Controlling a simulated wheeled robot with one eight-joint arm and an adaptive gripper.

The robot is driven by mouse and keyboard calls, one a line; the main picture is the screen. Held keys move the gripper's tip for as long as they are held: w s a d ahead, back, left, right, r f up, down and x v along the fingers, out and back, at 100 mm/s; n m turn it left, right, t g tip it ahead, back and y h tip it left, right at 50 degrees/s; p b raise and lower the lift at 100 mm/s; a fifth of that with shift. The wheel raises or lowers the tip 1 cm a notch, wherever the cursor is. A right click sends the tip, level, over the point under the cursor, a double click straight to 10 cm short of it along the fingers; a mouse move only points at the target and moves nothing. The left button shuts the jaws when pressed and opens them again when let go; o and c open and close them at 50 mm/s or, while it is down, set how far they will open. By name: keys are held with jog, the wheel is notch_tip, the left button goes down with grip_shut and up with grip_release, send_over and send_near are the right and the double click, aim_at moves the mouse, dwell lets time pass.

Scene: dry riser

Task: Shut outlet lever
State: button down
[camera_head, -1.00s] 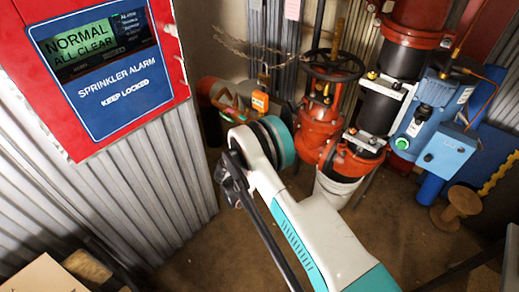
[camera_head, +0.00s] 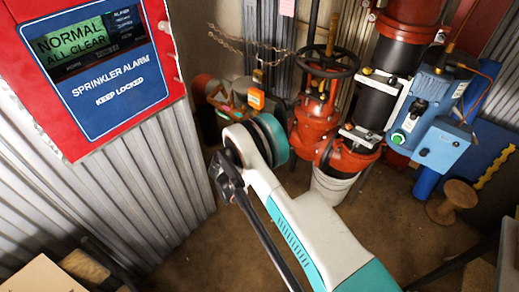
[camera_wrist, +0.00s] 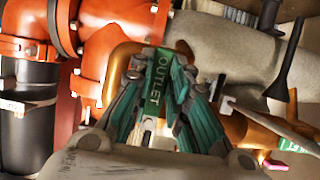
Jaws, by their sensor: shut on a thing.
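The outlet lever (camera_wrist: 157,92) has a green grip lettered "OUTLET". In the wrist view it lies between the fingers of my gripper (camera_wrist: 160,66), which is shut on it. The fingers press on both sides of the green grip, and its lettering shows between them. A brass-coloured pipe or body (camera_wrist: 122,65) lies behind the fingers. In the head view my arm hides the gripper and the lever.
Red pipe fittings (camera_wrist: 98,60) and a black pipe (camera_wrist: 27,110) stand at left in the wrist view. A black handle (camera_wrist: 284,65) rises at right. In the head view, a black handwheel (camera_head: 327,60), blue unit (camera_head: 425,112) and red alarm panel (camera_head: 177,75) surround my arm.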

jog(key=c, duration=1.5)
grip_release()
jog(key=v, duration=1.2)
jog(key=shift+r, duration=0.1)
